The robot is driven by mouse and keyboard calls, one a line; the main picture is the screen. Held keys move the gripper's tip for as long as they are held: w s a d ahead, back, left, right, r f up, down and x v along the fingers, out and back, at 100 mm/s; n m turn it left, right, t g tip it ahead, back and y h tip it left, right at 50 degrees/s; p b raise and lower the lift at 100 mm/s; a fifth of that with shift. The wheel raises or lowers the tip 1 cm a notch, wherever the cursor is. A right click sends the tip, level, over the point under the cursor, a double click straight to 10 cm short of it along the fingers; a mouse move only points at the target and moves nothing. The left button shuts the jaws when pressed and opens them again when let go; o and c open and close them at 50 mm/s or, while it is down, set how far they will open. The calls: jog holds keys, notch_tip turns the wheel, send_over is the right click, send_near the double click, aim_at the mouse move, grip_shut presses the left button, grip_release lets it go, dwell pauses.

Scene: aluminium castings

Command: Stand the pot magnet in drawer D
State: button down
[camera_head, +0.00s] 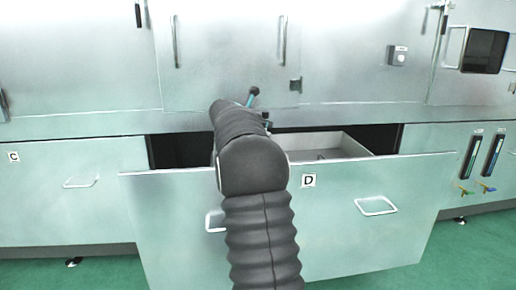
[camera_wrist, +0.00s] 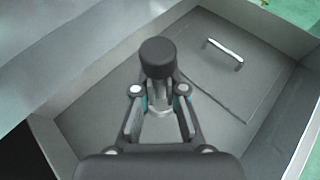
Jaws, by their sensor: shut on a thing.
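Drawer D (camera_head: 340,225) is pulled open, with its label on the pale green front. My arm reaches over that front and hides much of the drawer's inside in the head view. In the wrist view my gripper (camera_wrist: 159,98) is over the drawer's grey floor (camera_wrist: 100,98), its fingers shut on the pot magnet (camera_wrist: 157,58). The magnet shows a round black end and a grey part between the fingers. I cannot tell whether it touches the drawer floor.
A flat grey panel (camera_wrist: 208,75) with a pale bar handle (camera_wrist: 225,50) lies in the drawer. The drawer walls (camera_wrist: 52,145) rise around the floor. Closed drawer C (camera_head: 70,205) is to the left. Two gauges (camera_head: 481,155) with small valves are at the right.

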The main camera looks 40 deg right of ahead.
jog(key=w+a+f+b, duration=0.1)
jog(key=w+a+f, duration=0.2)
jog(key=f, duration=0.4)
jog(key=shift+w+a, duration=0.15)
jog(key=shift+w, duration=0.5)
jog(key=shift+f+b, duration=0.4)
jog(key=shift+f, duration=0.35)
jog(key=c, duration=1.2)
grip_release()
jog(key=shift+c, duration=0.2)
jog(key=v, duration=1.2)
jog(key=shift+r+p, duration=0.35)
jog(key=shift+r, duration=0.2)
jog(key=shift+a, duration=0.1)
